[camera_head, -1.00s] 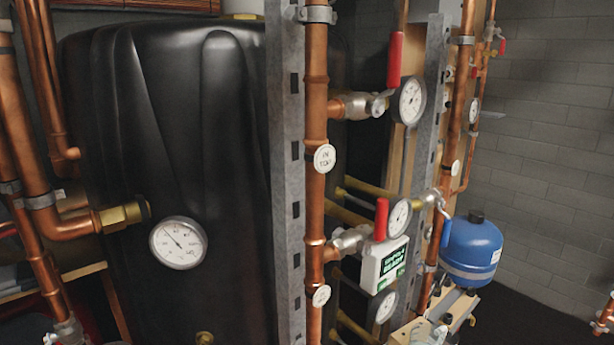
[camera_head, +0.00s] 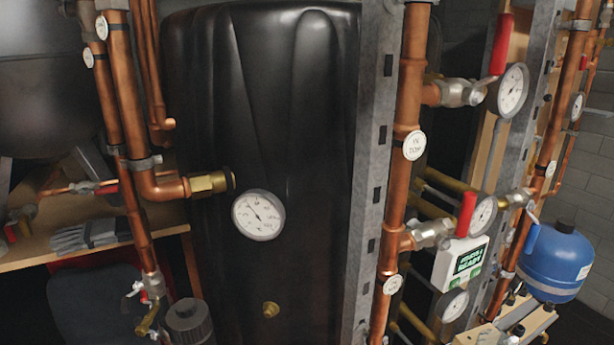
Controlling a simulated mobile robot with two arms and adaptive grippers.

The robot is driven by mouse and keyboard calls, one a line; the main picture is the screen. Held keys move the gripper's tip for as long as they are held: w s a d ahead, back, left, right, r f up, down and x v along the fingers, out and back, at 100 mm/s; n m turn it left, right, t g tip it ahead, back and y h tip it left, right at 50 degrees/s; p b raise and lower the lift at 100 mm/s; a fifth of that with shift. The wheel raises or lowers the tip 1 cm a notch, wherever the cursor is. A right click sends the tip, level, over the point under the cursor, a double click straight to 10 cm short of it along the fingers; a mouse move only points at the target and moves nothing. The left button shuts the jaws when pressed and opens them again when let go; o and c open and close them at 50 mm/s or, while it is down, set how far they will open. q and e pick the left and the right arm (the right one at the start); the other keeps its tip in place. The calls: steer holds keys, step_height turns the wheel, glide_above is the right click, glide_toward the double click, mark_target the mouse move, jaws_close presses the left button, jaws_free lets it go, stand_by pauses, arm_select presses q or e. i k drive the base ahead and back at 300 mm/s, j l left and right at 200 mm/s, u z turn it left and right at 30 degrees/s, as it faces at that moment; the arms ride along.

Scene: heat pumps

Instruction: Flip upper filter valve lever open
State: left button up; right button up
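Several valve levers are in view; I cannot tell for sure which is the upper filter valve lever. At the lower left, a small valve (camera_head: 153,286) sits on a copper pipe above a dark ribbed cylinder (camera_head: 190,321); its lever is too small to read clearly. At the upper right, a red lever (camera_head: 502,44) points up from a valve (camera_head: 458,93) beside a round gauge. Below it, a second red lever (camera_head: 466,213) stands upright above a display box. Neither of my grippers is in view.
A black tank (camera_head: 265,110) with a round gauge (camera_head: 258,215) fills the middle. A grey metal post (camera_head: 375,150) and copper pipes (camera_head: 408,110) stand right of it. A blue vessel (camera_head: 550,262) is at the right. Gloves (camera_head: 90,234) lie on a wooden shelf (camera_head: 35,258) at the left.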

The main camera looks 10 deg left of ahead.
mark_target(125, 308)
steer(key=u, duration=1.55)
